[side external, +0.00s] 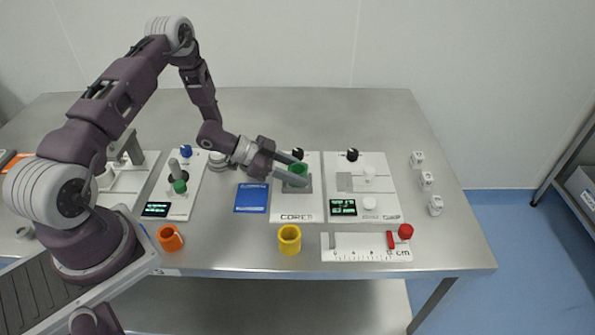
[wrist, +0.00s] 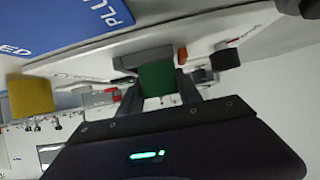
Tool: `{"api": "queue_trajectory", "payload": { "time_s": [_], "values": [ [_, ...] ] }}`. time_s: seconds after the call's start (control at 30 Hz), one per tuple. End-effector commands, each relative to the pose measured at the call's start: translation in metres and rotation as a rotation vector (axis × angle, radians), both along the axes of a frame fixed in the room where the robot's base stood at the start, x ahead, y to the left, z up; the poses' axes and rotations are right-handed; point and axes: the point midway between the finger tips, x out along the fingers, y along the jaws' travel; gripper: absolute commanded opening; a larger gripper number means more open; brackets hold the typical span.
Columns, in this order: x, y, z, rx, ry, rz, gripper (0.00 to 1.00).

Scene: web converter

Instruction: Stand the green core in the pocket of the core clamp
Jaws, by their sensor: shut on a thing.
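The green core (side external: 298,169) is between the two fingers of my gripper (side external: 291,168), which is shut on it. The core is at the grey block of the core clamp (side external: 304,188), on the white panel marked CORES. In the wrist view, the green core (wrist: 157,80) is between the fingers, with one end against or just in front of the grey clamp block (wrist: 143,57). The pocket is hidden by the core and fingers, so I cannot tell how deep the core sits. A black knob (side external: 298,154) shows behind the clamp.
A yellow core (side external: 289,240) stands in front of the CORES panel. A blue booklet (side external: 251,198) is left of the panel. A panel with a display (side external: 343,207) is on the right, and a ruler fixture (side external: 366,254) is in front.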

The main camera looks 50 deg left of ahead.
Motion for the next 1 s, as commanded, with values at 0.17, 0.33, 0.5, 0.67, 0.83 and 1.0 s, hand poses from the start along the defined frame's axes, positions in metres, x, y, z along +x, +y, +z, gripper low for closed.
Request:
{"api": "queue_trajectory", "payload": {
  "time_s": [0.17,0.33,0.5,0.67,0.83,1.0],
  "values": [
    [0.000,0.000,-0.004,0.001,0.002,0.000,0.53],
    [-0.001,0.000,-0.005,0.002,0.004,0.000,0.63],
    [-0.007,0.006,0.005,0.004,0.005,0.000,0.63],
    [-0.033,0.035,0.027,0.003,0.003,0.004,0.63],
    [-0.060,0.061,0.048,0.002,0.003,0.005,0.63],
    [-0.073,0.073,0.058,0.000,0.001,0.001,0.63]
  ]
}}
